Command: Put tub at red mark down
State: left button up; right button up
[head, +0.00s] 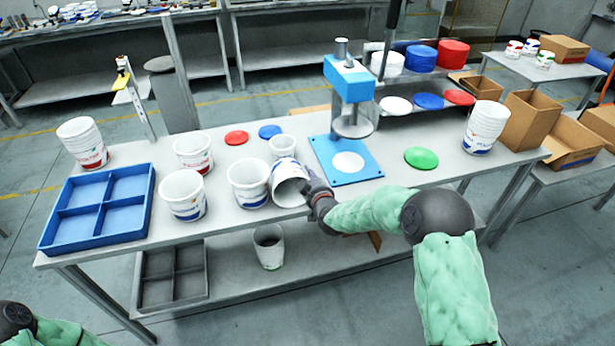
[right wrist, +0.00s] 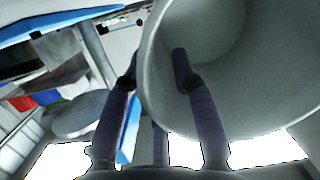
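A white tub (head: 287,184) with a printed side is tipped over, its mouth facing my right gripper. My right gripper (head: 318,190) is at its rim. In the right wrist view, one finger of the gripper (right wrist: 155,66) is inside the tub (right wrist: 245,70) and the other outside, with the wall between them; they appear closed on it. Whether the tub touches the table is unclear. A flat red disc (head: 236,138) lies on the table behind the tubs, beside a blue disc (head: 270,132). My left gripper is out of view.
Upright tubs stand close left of the tipped one: one (head: 249,183) beside it, others (head: 183,195) further left. A blue press (head: 348,120) stands to the right, a green disc (head: 421,158) beyond. A blue divided tray (head: 98,207) is far left.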

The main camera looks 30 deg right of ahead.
jog(key=shift+r, duration=0.15)
jog(key=shift+s+r, duration=0.1)
jog(key=shift+s, duration=0.15)
jog(key=p+v, duration=0.3)
jog(key=v, duration=0.8)
jog(key=shift+s, duration=0.25)
